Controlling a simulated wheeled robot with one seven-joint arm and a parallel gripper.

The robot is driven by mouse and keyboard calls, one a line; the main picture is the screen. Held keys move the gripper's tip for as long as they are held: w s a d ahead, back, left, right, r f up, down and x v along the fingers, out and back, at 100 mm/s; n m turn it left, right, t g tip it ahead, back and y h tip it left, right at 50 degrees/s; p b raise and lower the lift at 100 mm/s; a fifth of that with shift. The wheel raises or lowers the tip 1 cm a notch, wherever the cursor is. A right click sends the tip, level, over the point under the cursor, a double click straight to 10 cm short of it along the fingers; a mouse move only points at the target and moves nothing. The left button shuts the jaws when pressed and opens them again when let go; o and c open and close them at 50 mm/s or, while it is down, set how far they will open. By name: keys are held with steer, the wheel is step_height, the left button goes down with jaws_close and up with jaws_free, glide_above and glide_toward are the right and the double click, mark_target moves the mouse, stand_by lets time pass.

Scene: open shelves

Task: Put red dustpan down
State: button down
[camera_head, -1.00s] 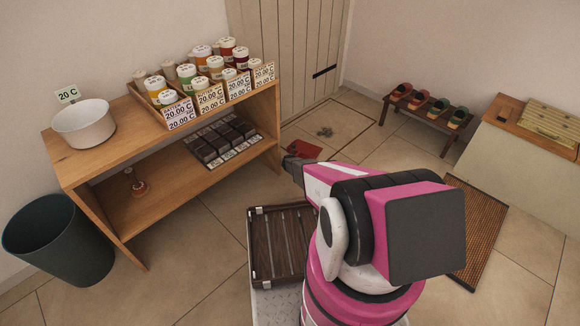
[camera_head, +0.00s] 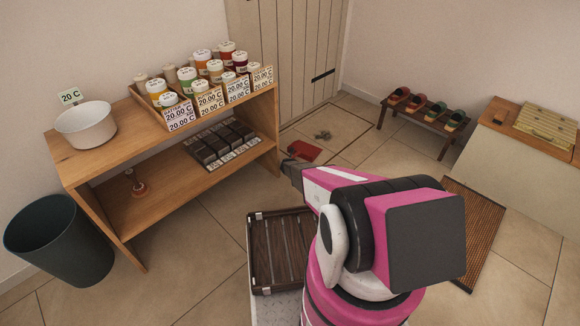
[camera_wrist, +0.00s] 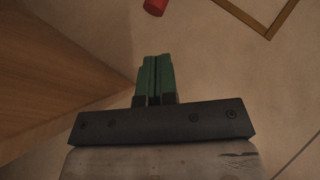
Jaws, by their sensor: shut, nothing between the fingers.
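The red dustpan (camera_head: 304,150) lies on the floor near the right end of the wooden shelf, close to the door. In the wrist view a red piece (camera_wrist: 155,7), probably part of the dustpan, shows at the top edge, beyond the fingertips and apart from them. My gripper (camera_wrist: 155,62) has its green fingers together with nothing held. In the head view my gripper (camera_head: 287,168) is small and dark, just below and left of the dustpan in the picture.
The wooden shelf (camera_head: 215,173) with jars and dark blocks stands close on the left. A slatted brown crate (camera_head: 282,250) is by my base. A low shoe bench (camera_head: 428,116) stands further right.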

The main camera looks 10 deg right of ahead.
steer(key=v, duration=1)
